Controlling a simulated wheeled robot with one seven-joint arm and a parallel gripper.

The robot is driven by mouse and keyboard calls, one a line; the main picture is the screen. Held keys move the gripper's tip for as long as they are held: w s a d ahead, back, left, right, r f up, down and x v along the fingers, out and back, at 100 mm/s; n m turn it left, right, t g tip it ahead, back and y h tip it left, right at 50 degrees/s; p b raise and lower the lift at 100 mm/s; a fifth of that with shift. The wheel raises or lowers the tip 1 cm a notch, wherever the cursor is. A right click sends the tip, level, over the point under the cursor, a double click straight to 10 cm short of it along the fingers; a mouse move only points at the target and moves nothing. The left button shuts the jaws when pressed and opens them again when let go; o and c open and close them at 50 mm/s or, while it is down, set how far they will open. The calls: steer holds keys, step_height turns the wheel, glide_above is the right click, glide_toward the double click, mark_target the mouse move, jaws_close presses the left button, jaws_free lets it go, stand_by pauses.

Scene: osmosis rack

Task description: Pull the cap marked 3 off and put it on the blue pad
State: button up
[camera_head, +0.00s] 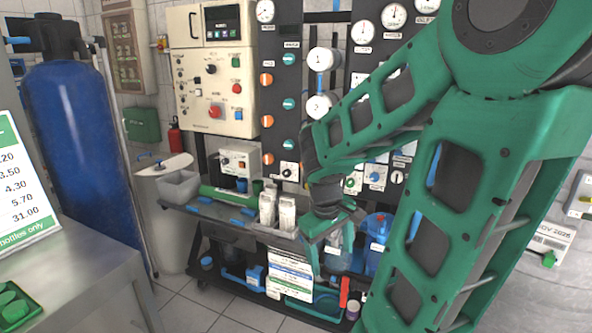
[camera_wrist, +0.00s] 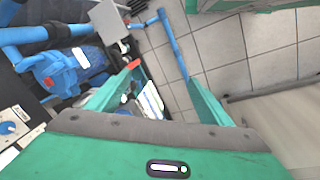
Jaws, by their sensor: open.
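Two white round caps, marked 1 (camera_head: 323,59) and apparently 2 (camera_head: 320,105), stick out from the dark rack panel in the head view. No cap marked 3 can be made out; my arm covers the panel area below and right of the second cap. My gripper (camera_head: 331,262) hangs low in front of the bench, pointing down, well below the caps. In the wrist view its two green fingers (camera_wrist: 163,78) are spread, with nothing held between them. Several flat blue pieces (camera_head: 243,222) lie along the bench; I cannot tell which, if any, is the blue pad.
White bottles (camera_head: 268,206) stand on the dark bench beside my gripper. A steel counter (camera_head: 85,262) is at left.

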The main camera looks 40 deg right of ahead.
steer(key=w+d+n+h, duration=0.8)
steer(key=w+d+n, duration=0.35)
steer(key=d, duration=0.35)
steer(key=w+r+n+t+h, duration=0.65)
steer(key=w+r+n, duration=0.45)
steer(key=w+n, duration=0.3)
steer(key=shift+m+y, duration=0.25)
steer(key=shift+m, duration=0.3)
steer(key=shift+w+x, duration=0.2)
steer(key=shift+x, duration=3.7)
steer(key=shift+w+x, duration=0.2)
steer(key=shift+x, duration=3.65)
steer(key=shift+a+r, duration=0.1)
steer(key=shift+a, duration=0.05)
steer(key=c, duration=1.3)
